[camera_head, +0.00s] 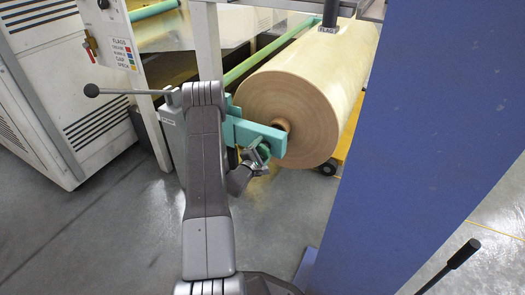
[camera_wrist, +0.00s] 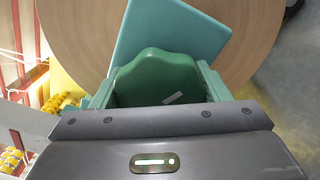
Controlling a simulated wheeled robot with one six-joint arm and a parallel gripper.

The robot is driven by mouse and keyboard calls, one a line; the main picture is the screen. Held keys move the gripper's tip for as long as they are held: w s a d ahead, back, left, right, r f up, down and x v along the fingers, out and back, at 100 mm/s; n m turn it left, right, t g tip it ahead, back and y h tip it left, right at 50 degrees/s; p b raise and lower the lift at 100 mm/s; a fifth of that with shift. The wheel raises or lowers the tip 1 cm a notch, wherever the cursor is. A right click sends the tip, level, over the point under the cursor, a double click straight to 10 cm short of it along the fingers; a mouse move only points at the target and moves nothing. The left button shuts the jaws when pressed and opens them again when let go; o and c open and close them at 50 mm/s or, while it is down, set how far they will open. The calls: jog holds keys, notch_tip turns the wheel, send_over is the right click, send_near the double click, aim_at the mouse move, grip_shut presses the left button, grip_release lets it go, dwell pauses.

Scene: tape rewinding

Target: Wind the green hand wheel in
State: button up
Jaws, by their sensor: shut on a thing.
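The green hand wheel (camera_wrist: 155,78) is a dark green lobed piece in the middle of the wrist view, just beyond the grey housing of my gripper. In the head view only a small dark green part of the wheel (camera_head: 264,151) shows, under the teal bracket arm (camera_head: 262,136). My gripper (camera_head: 252,158) is at the wheel and shut on it. The fingertips are mostly hidden, by the housing in the wrist view and by my arm in the head view. The teal bracket also shows behind the wheel (camera_wrist: 160,32).
A large tan roll (camera_head: 300,95) lies behind the bracket. A lever with a dark ball knob (camera_head: 92,91) sticks out left. A blue column (camera_head: 430,130) fills the right side. A white cabinet (camera_head: 60,75) stands at the left. The grey floor (camera_head: 110,235) in front is clear.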

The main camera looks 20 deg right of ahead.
jog(key=m, duration=1.2)
jog(key=shift+f, duration=0.1)
jog(key=m, duration=0.6)
jog(key=shift+m, duration=0.4)
jog(key=m, duration=0.5)
jog(key=shift+m, duration=0.3)
jog(key=m, duration=1.1)
jog(key=shift+m, duration=0.3)
jog(key=m, duration=0.5)
jog(key=shift+m, duration=0.3)
jog(key=m, duration=0.6)
